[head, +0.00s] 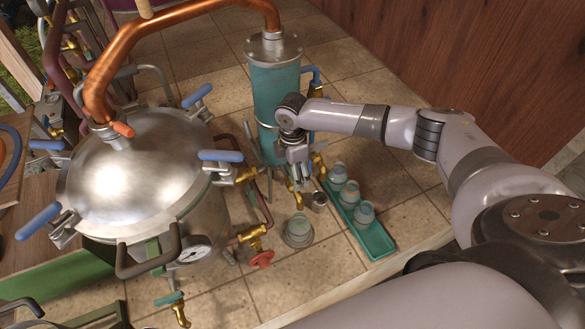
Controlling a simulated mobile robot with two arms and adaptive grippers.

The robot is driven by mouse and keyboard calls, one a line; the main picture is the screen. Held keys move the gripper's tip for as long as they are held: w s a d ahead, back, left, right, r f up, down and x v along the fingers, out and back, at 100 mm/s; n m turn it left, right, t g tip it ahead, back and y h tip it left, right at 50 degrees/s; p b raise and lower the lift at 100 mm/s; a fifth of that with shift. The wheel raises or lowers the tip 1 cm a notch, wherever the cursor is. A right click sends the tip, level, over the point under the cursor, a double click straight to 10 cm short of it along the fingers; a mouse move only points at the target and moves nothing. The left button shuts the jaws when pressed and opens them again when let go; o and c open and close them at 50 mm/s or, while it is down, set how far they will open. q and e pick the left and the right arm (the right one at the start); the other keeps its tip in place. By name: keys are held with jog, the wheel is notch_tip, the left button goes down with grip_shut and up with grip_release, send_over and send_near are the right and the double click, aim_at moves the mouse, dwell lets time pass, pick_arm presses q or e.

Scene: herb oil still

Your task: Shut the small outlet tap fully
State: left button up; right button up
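My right gripper (299,172) points down in front of the teal condenser cylinder (276,95). A small brass tap (294,196) shows just below its fingertips, low at the cylinder's front, and is probably the outlet tap. The gripper hides the tap's upper part and handle, so I cannot tell how far it is turned or whether the fingers touch it. The fingers are small and close together, and I cannot tell whether they are open or shut. A small metal cup (319,202) stands just right of the tap. My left gripper is not in view.
A teal tray (374,242) with three jars stands at the right, and another jar (298,229) stands in front. The steel still (140,175), a red-wheeled brass valve (261,258) and a teal-handled tap (175,305) are at the left. Bare tiles (318,268) lie in front.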

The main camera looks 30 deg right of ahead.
jog(key=c, duration=1.1)
jog(key=shift+r, duration=0.1)
jog(key=m+p, duration=0.3)
jog(key=m, duration=0.1)
jog(key=shift+r, duration=0.15)
jog(key=m+p, duration=0.3)
jog(key=m, duration=0.1)
jog(key=shift+m, duration=0.3)
jog(key=m, duration=0.1)
jog(key=m+p, duration=0.1)
jog(key=m, duration=0.1)
jog(key=shift+f+m, duration=0.2)
jog(key=shift+m, duration=0.1)
jog(key=m, duration=0.5)
jog(key=shift+m, duration=0.4)
jog(key=shift+w+m, duration=0.1)
jog(key=shift+m, duration=0.2)
